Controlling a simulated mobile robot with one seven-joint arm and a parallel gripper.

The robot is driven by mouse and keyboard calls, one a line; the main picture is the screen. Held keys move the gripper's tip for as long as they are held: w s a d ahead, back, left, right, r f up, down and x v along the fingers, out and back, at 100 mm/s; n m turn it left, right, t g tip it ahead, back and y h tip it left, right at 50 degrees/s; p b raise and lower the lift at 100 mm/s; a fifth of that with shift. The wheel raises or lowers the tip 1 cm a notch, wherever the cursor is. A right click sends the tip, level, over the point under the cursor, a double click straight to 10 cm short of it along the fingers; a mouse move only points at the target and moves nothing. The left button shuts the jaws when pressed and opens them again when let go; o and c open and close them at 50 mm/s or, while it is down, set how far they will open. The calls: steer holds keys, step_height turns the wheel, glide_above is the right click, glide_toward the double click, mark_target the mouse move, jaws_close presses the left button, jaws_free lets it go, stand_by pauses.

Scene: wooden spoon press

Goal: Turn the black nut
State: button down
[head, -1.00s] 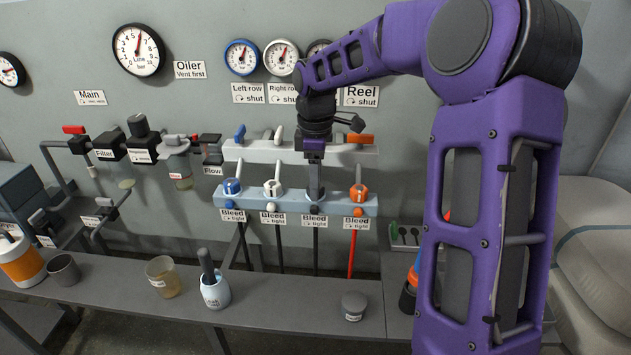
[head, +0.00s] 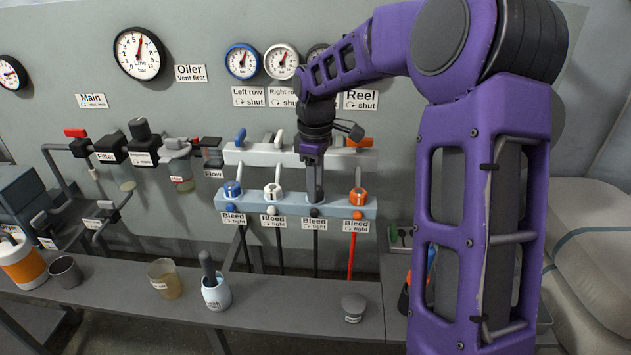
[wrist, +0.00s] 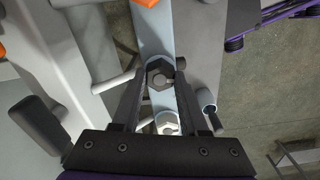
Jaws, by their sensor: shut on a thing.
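The black nut (wrist: 160,74) shows in the wrist view as a dark hexagon on the pale blue bleed bar. My gripper (wrist: 155,79) has one finger on each side of it and is shut on it. In the head view my gripper (head: 316,192) points down at the third bleed position of the blue bar (head: 295,206), between the white nut (head: 272,190) and the orange nut (head: 358,195). The fingers hide the black nut there. A "Bleed, tight" label (head: 314,224) with a turn arrow sits below it.
A blue nut (head: 232,188) is at the bar's left end. A bench (head: 255,300) in front holds a beaker (head: 165,278), a mug (head: 216,294) and a grey knob-like piece (head: 353,306).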

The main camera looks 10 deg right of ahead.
steer(key=m+p, duration=0.1)
steer(key=m, duration=0.4)
steer(key=shift+r+m+p, duration=0.1)
steer(key=shift+m+p, duration=0.6)
steer(key=shift+m, duration=1.8)
steer(key=c, duration=0.7)
jaws_free()
step_height(320, 180, up, 17)
steer(key=p, duration=0.2)
steer(key=shift+r, duration=0.15)
steer(key=shift+w, duration=0.1)
